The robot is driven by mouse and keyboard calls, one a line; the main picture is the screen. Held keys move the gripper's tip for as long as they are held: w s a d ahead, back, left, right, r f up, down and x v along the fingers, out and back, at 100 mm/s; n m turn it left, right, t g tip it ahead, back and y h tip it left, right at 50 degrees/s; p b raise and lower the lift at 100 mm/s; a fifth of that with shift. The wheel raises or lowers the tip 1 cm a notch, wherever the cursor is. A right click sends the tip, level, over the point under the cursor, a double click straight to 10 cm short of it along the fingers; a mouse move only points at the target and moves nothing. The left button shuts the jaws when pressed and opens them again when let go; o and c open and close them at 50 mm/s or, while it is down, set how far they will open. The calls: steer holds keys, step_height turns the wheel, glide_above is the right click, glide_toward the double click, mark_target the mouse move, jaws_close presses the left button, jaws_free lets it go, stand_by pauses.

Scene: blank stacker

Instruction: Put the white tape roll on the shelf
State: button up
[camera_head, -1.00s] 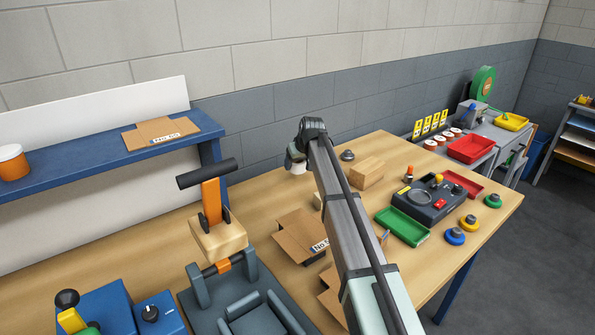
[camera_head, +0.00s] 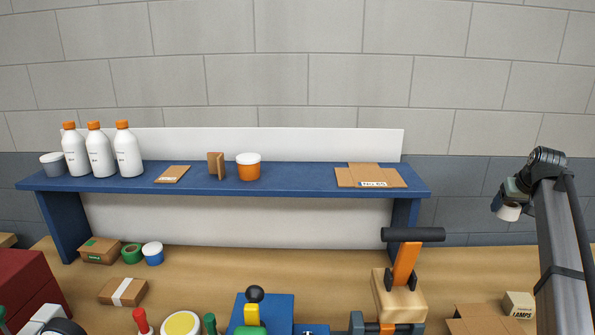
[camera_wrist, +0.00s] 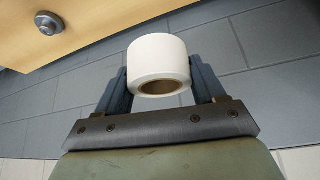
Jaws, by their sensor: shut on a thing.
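The white tape roll (camera_wrist: 158,60) is between the two fingers of my gripper (camera_wrist: 160,85) in the wrist view, its brown core partly visible. In the head view my gripper (camera_head: 510,200) is at the right, shut on the roll (camera_head: 509,213), which shows at its lower end above the workbench. The blue shelf (camera_head: 300,180) runs along the wall to the left, apart from my gripper. The underside of the roll's grip is partly hidden by my arm.
On the shelf stand several items: white bottles (camera_head: 98,152), a grey tub (camera_head: 54,164), an orange tub (camera_head: 248,168), a small brown box (camera_head: 216,165) and flat cardboard (camera_head: 370,176). Bare shelf lies between the orange tub and the cardboard.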

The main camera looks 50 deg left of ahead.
step_height(320, 180, up, 28)
steer(key=n+g+y, duration=0.2)
steer(key=n+g, duration=0.1)
steer(key=n, duration=0.5)
glide_above(281, 175)
steer(key=d, duration=0.2)
steer(key=shift+s+a+f, duration=0.1)
steer(key=shift+f, duration=3.7)
steer(key=shift+s+a+f, duration=0.1)
steer(key=shift+f, duration=3.65)
steer(key=shift+d+f, duration=0.1)
steer(key=shift+f, duration=0.05)
steer(key=o, duration=1)
steer(key=shift+o, duration=0.2)
steer(key=v, duration=1.2)
steer(key=shift+w, duration=0.15)
